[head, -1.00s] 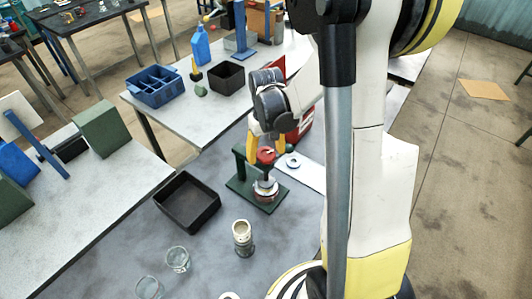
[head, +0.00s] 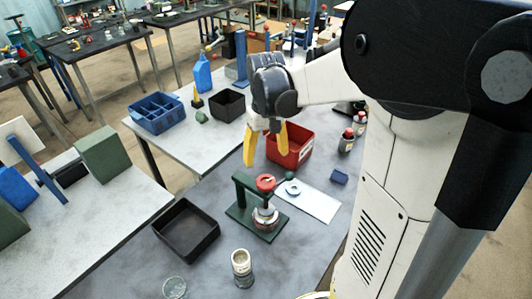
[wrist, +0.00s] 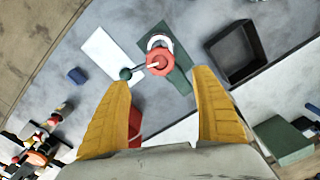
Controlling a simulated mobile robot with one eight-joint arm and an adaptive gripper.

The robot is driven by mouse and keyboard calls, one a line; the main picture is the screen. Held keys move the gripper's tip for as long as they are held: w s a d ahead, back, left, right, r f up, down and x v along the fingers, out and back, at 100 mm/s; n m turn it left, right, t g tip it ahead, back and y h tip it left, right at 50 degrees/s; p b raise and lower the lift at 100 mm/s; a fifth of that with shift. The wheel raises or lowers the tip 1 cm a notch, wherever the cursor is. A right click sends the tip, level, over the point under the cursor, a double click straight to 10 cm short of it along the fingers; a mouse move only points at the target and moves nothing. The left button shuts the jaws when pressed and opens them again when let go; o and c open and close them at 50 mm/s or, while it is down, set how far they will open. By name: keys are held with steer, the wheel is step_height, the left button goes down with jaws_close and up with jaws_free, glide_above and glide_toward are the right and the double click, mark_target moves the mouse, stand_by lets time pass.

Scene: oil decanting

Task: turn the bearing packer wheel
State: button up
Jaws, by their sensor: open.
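The bearing packer stands on the grey table, a green frame (head: 243,197) on a green base with a red wheel (head: 266,183) on top. A silver and brown stack (head: 265,214) sits under the wheel. In the wrist view the red wheel (wrist: 159,63) lies beyond the fingertips, between them in the picture. A dark ball (wrist: 126,73) on a thin rod shows beside the wheel. My gripper (head: 264,150) has yellow fingers and is open and empty. It hangs above and behind the packer, apart from the wheel.
A black tray (head: 186,230) is left of the packer, and a tin can (head: 242,268) stands in front. A white sheet (head: 312,201) with a ring (head: 293,188) lies to the right. A red bin (head: 290,148) and small bottles (head: 346,140) stand behind.

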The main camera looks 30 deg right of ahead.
mark_target(266, 181)
steer(key=shift+r, duration=0.4)
steer(key=shift+n, duration=0.8)
step_height(266, 181, down, 12)
steer(key=shift+f+p, duration=0.1)
steer(key=shift+p, duration=0.25)
